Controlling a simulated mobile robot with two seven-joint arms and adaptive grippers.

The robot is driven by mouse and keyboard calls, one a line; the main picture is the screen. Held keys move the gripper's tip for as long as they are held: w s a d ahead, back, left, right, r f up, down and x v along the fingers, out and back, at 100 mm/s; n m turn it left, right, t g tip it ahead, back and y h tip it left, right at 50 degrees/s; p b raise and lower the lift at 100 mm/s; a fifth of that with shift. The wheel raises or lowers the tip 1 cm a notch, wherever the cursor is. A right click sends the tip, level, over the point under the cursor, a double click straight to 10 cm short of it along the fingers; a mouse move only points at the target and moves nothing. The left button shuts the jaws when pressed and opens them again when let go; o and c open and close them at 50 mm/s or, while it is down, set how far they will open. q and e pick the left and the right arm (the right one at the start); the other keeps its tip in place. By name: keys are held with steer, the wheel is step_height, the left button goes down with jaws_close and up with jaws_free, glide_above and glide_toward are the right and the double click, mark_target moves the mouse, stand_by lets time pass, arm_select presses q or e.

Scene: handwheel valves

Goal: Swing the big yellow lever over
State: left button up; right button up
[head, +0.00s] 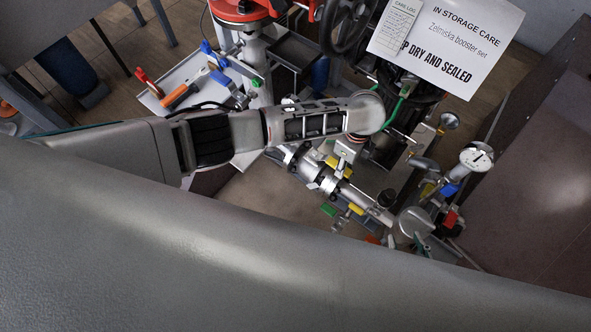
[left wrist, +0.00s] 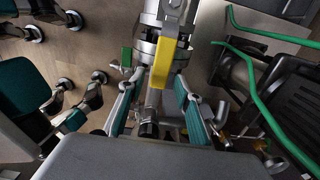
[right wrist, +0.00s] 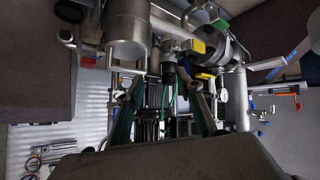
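In the left wrist view a big yellow lever (left wrist: 163,62) hangs from a silver valve on a pipe. Its lower end shows between the tips of my left gripper (left wrist: 160,86), which is open, with space on both sides. I cannot tell how deep the lever sits between the fingers. In the head view a yellow handle (head: 340,167) shows on the slanting silver pipe below my left arm's end; the left fingers are not clear there. My right gripper (right wrist: 163,92) is open and empty in the right wrist view, facing pipework with a smaller yellow handle (right wrist: 198,46).
A green handle (left wrist: 126,57) sits left of the lever. Green hoses (left wrist: 268,95) run at right. In the head view a pressure gauge (head: 476,157), a white notice (head: 450,42) and a black handwheel (head: 345,25) crowd the right side. A tray (head: 163,98) with blue-handled valves stands at left.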

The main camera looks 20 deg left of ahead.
arm_select(q)
step_height(320, 180, down, 3)
steer(key=shift+s+r+b, duration=0.15)
steer(key=shift+b, duration=0.5)
steer(key=shift+w+r, duration=0.2)
steer(key=shift+r, duration=0.15)
steer(key=shift+f, duration=0.15)
steer(key=c, duration=0.9)
steer(key=shift+o, duration=0.2)
arm_select(e)
steer(key=shift+w+a+r, duration=0.25)
steer(key=shift+w+r, duration=0.15)
steer(key=shift+w, duration=0.15)
